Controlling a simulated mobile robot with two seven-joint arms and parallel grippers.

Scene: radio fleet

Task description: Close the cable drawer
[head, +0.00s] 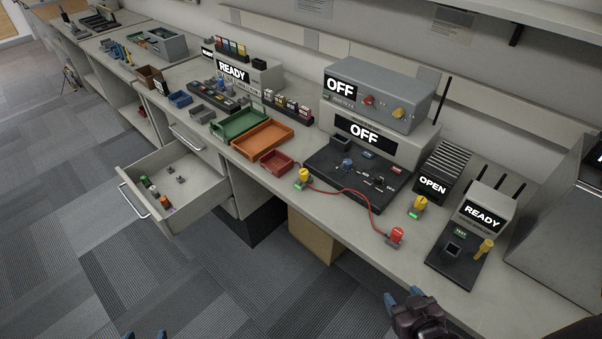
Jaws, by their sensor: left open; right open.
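A grey drawer (200,199), which I take to be the cable drawer, is pulled well out of the bench front at the left of the head view. Its bar handle (133,201) is on the front panel, facing left. Several small items lie inside, including a green one (145,181) and an orange-red one (165,201). My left gripper (146,334) shows only as two blue fingertips at the bottom edge, apart and below the drawer. My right gripper (404,297) is open and empty near the bench's front edge at the bottom, far right of the drawer.
Another drawer handle (187,138) sits on the bench front beyond the open drawer. A cardboard-coloured box (316,236) stands under the bench. Trays, radios and a red cable (345,192) cover the bench top. The carpeted floor (70,250) left of the drawer is clear.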

